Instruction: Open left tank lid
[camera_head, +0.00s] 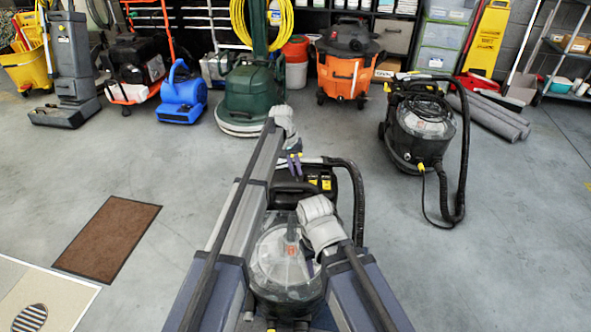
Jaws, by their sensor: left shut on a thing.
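A black extractor machine stands directly in front of me, with a clear domed tank (272,262) at its near end and a dark upper body (318,178) behind it. My left arm reaches over it from the left. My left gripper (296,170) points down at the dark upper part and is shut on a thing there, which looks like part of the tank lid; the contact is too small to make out. My right arm comes from the lower right, with its wrist bent above the dome's right side. The right fingers are not clear. My arms hide parts of the machine.
A black hose (358,205) curves down the machine's right side. A similar machine (423,122) with a hose stands at the back right. A green floor machine (252,95), blue blower (182,95) and orange vacuum (345,70) line the back. A brown mat (108,238) lies left.

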